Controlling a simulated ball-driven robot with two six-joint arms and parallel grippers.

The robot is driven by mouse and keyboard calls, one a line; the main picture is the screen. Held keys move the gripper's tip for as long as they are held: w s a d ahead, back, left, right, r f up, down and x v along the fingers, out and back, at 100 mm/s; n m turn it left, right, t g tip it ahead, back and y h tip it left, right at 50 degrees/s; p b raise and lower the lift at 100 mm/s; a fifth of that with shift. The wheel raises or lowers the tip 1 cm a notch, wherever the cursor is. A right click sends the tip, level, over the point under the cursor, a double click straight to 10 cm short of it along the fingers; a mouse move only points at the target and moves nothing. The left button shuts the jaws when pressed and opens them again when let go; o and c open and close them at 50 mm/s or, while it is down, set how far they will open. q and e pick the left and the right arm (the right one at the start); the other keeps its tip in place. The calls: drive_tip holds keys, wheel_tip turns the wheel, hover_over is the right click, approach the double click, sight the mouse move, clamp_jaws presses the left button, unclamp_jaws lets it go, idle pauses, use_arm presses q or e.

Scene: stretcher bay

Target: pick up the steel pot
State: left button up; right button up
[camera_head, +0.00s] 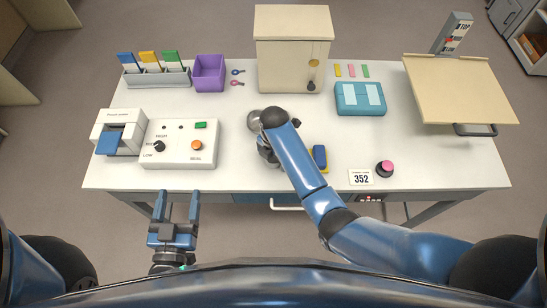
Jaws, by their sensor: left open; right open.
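A rounded grey metal shape, which looks like the steel pot (254,121), shows on the white table (226,108) just left of my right wrist. Most of it is hidden by that wrist, so its handle and full outline cannot be made out. My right gripper (265,152) is over the middle of the table, close to the pot and largely hidden under my own arm. It is open; whether it touches the pot cannot be seen. My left gripper (178,207) is open and empty in front of the table's front edge, left of the middle.
A white control box (181,153) stands left of my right gripper; a blue-and-yellow item (319,157) lies to its right. A beige cabinet (292,60) stands behind. A teal case (360,99) and a pink-topped button (385,168) are further right. A drawer handle (286,208) shows below the front edge.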

drive_tip(key=c, duration=1.1)
drive_tip(key=shift+r, duration=0.15)
